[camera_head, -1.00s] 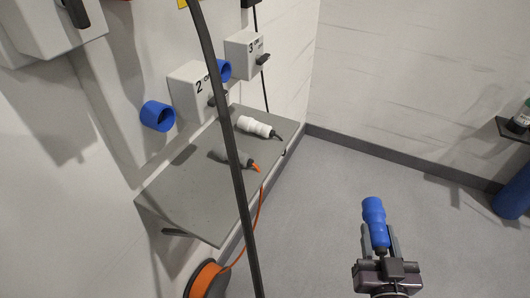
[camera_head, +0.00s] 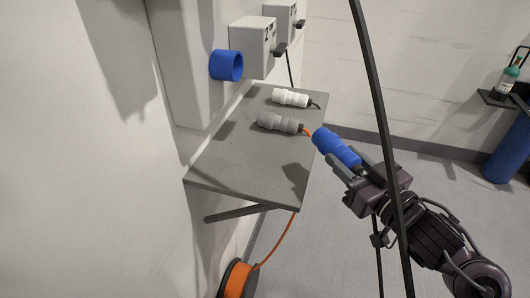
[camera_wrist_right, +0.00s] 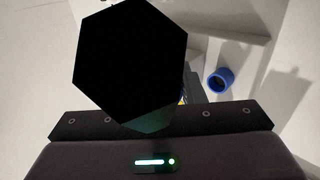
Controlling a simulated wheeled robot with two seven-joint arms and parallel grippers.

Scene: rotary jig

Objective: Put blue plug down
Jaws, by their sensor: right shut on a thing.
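The blue plug (camera_head: 335,147) is held in my right gripper (camera_head: 349,167), which is shut on it. In the head view the plug points up and left, and its front end shows at the right edge of the grey shelf (camera_head: 235,180). I cannot tell its height over the shelf. In the right wrist view a large dark hexagonal shape (camera_wrist_right: 130,62) blocks the middle, and the plug's blue body is not visible there. My left gripper is not in view.
A grey plug (camera_head: 280,123) and a white plug (camera_head: 291,98) lie on the shelf's far part; its near part is bare. A blue socket (camera_head: 226,65) is on the wall above. A black cable (camera_head: 372,80) hangs across the view. An orange reel (camera_head: 237,281) is below.

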